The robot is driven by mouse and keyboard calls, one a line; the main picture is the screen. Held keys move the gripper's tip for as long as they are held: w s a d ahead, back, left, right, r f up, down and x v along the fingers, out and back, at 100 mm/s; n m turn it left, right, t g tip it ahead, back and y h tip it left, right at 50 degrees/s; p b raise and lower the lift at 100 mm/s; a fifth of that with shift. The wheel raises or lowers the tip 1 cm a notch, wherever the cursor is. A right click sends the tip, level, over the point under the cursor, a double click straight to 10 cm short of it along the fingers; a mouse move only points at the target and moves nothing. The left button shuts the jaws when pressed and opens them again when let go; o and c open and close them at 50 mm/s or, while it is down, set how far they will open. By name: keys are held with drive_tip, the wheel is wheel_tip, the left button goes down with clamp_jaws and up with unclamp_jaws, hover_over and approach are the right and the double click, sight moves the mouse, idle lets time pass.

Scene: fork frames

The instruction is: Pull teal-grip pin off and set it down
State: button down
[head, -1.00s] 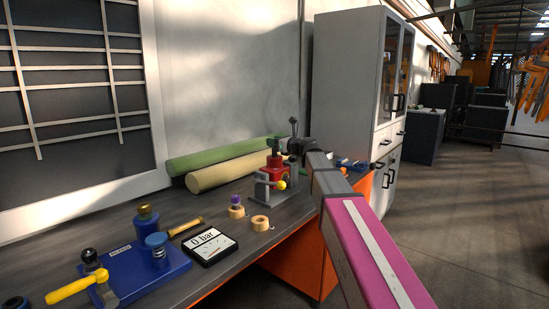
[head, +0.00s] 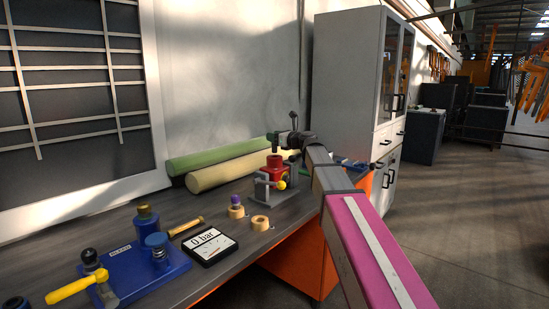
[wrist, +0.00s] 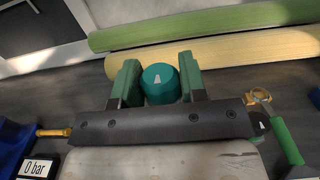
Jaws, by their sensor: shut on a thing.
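The teal-grip pin shows its round teal top, marked with a pale shape, in the wrist view (wrist: 160,84). The two fingers of my gripper (wrist: 160,68) are shut on it, one on each side. In the head view my gripper (head: 277,138) is above a grey fixture (head: 262,192) with a red body (head: 274,165). A dark cylindrical part hangs from the gripper there, just over the red body. The pin's lower end is too small to tell whether it is fully clear of the red body.
A yellow ball knob (head: 281,185) is on the fixture's front. A purple-topped part (head: 236,200), a tan ring (head: 260,222), a gauge (head: 210,246) and a blue pump base (head: 145,272) stand left and nearer. Green (head: 215,155) and cream rolls (head: 228,170) lie behind. Some bench between is clear.

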drive_tip(key=shift+r, duration=0.15)
drive_tip(key=shift+r, duration=1.85)
